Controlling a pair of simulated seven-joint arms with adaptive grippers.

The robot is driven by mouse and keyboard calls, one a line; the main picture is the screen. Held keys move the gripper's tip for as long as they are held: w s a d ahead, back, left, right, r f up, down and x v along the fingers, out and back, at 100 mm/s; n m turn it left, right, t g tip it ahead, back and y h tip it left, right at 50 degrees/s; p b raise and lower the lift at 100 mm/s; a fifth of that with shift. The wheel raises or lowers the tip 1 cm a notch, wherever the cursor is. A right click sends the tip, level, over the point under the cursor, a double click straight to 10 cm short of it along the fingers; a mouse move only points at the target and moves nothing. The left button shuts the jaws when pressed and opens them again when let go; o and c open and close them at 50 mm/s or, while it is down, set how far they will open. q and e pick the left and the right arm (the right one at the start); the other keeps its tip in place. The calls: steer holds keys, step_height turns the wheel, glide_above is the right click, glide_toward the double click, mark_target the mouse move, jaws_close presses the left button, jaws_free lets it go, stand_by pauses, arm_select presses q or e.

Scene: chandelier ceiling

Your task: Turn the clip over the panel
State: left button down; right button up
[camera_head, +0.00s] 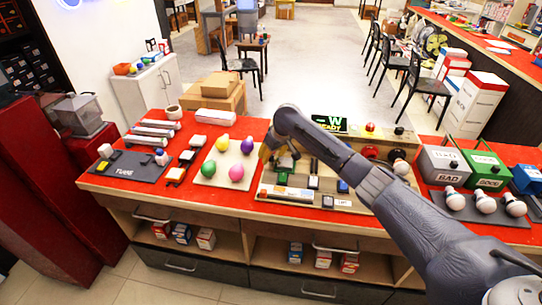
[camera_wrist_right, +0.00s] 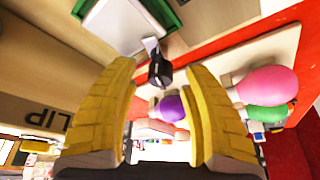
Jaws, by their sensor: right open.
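My right gripper (camera_head: 267,153) reaches over the red counter from the right side of the head view. In the wrist view its two yellow fingers (camera_wrist_right: 160,78) are spread apart. A small black clip with a silver tab (camera_wrist_right: 158,72) shows in the gap between the fingertips; I see no finger touching it. Its tab points toward a pale panel with a green edge (camera_wrist_right: 115,25). In the head view my gripper and forearm hide part of this spot. My left gripper is not in view.
A beige tray (camera_head: 207,180) with several coloured bulbs stands just left of my right gripper. A wooden board (camera_head: 335,203) with devices lies under my forearm. A dark mat (camera_head: 128,170) is at the left; a bulb rack (camera_head: 455,208) and boxes are at the right.

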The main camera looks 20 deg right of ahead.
steer(key=shift+o, duration=0.2)
steer(key=shift+w+f, duration=0.1)
steer(key=shift+f, duration=0.1)
jaws_close()
steer(key=shift+r, duration=0.1)
stand_by(0.3)
